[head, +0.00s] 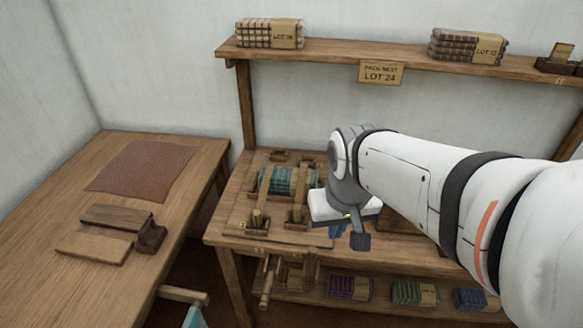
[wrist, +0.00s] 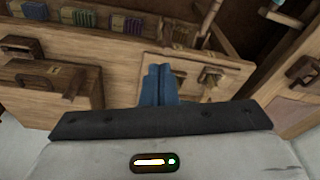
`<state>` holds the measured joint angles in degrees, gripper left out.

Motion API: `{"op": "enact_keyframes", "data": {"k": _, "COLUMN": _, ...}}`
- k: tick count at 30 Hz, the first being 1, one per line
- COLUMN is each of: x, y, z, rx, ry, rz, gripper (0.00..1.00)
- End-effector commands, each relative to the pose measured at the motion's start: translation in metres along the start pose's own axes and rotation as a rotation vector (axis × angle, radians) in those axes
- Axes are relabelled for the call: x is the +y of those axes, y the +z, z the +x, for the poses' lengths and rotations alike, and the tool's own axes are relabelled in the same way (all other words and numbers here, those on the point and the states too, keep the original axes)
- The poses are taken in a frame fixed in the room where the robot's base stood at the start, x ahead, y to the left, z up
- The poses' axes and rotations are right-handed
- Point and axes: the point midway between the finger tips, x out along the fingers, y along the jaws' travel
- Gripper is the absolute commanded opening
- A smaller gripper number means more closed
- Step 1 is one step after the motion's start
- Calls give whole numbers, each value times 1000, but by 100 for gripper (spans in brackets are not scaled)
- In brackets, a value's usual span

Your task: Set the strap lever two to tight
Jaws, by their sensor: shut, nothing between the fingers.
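Two upright wooden levers, a left lever (head: 261,198) and a right lever (head: 298,200), stand in dark brackets on the middle bench. Small plates lie near their bases, too small to read, so I cannot tell which lever is two. A teal bundle (head: 288,181) lies behind and between them. My gripper (head: 336,231) is to the right of the right lever, apart from it, partly hidden by my wrist. In the wrist view its blue fingers (wrist: 158,84) are together and empty over the bench front. Wooden fittings with a pale plate (wrist: 211,76) show right of the fingers.
A wooden crank (head: 267,280) sticks out at the bench front. A lower shelf holds a purple bundle (head: 350,288) and others. An upper shelf (head: 345,55) carries tagged bundles and a LOT 24 sign (head: 381,73). The left table (head: 60,205) has a brown mat (head: 144,166).

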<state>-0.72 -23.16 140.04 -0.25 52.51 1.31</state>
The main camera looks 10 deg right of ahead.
Motion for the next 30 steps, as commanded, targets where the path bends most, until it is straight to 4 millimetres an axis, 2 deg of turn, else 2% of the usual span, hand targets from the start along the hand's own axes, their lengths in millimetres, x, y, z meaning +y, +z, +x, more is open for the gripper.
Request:
{"op": "enact_keyframes", "data": {"k": 5, "x": -4, "y": -51, "z": 22, "rx": -105, "ry": 0, "rz": 24, "gripper": 0}}
{"op": "enact_keyframes", "data": {"k": 9, "x": -4, "y": -94, "z": 50, "rx": -191, "ry": 3, "rz": 54, "gripper": 0}}
{"op": "enact_keyframes", "data": {"k": 15, "x": -4, "y": -140, "z": 96, "rx": -295, "ry": 10, "rz": 89, "gripper": 0}}
{"op": "enact_keyframes", "data": {"k": 18, "x": -5, "y": -153, "z": 113, "rx": -327, "ry": 13, "rz": 100, "gripper": 0}}
{"op": "enact_keyframes", "data": {"k": 22, "x": -5, "y": -162, "z": 126, "rx": -352, "ry": 15, "rz": 109, "gripper": 0}}
{"op": "enact_keyframes", "data": {"k": 30, "x": -4, "y": -164, "z": 129, "rx": -356, "ry": 16, "rz": 112, "gripper": 0}}
